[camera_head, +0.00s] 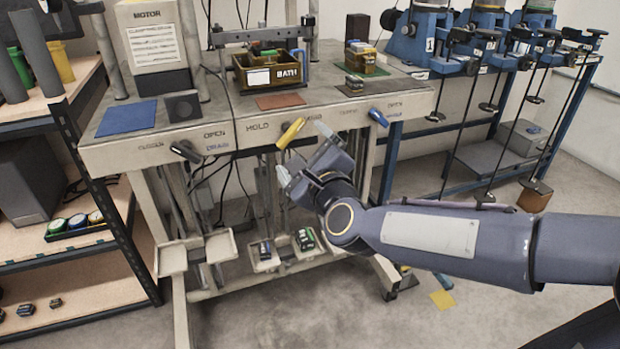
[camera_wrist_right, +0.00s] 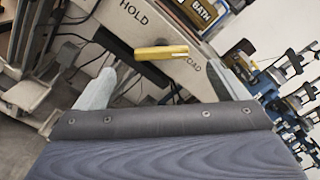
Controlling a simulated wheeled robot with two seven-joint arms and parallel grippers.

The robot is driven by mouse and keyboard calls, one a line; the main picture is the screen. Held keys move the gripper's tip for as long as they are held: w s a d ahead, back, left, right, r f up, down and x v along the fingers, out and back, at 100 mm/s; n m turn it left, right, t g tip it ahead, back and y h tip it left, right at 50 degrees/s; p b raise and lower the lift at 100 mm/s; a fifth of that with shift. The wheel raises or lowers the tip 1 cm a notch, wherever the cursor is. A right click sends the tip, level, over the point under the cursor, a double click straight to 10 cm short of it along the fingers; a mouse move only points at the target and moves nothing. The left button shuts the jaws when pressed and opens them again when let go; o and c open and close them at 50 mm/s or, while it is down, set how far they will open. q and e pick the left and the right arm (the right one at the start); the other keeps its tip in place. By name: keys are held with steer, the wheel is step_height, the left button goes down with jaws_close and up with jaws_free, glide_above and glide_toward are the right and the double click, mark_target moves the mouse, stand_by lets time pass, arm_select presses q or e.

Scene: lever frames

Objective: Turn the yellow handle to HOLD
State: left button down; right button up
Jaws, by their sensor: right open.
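The yellow handle (camera_head: 291,132) sits on the front panel of the pale bench, slanting from lower left to upper right. The HOLD label (camera_head: 258,126) is printed to its left. In the right wrist view the yellow handle (camera_wrist_right: 162,53) lies between HOLD (camera_wrist_right: 134,13) and a label partly hidden by it, ending in OAD (camera_wrist_right: 187,63). My right gripper (camera_head: 304,154) is open just in front and to the right of the handle. In the wrist view the handle appears between and beyond the open fingertips (camera_wrist_right: 161,72); contact is not evident. My left gripper is out of view.
The BATH box (camera_head: 287,72) stands on the bench above. A blue rack (camera_head: 470,60) with hanging rods is at right, and a shelf (camera_head: 60,115) is at left.

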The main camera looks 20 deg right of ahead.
mark_target(292, 135)
steer(key=w, duration=0.8)
steer(key=shift+s, duration=0.1)
steer(key=c, duration=1)
